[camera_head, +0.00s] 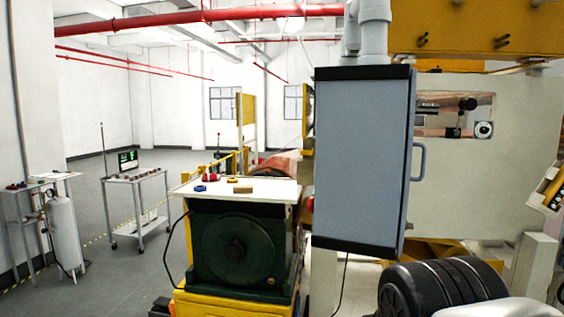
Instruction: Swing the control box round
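The control box (361,165) is a tall blue-grey cabinet with black top and bottom edges. It hangs from a thick grey pipe (374,38) right of the middle of the head view. A broad plain face and a narrower right side show; no buttons or screen are visible on these faces. A grey handle (419,162) sticks out at its right side. My gripper is not in view, so its state and its distance from the box do not show.
A green motor housing (240,245) on a yellow base stands left of the box, under a white tabletop (262,189) with small items. A pale machine panel (470,175) stands behind the box. A trolley (138,205) and gas cylinder (63,235) stand left, with open floor between.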

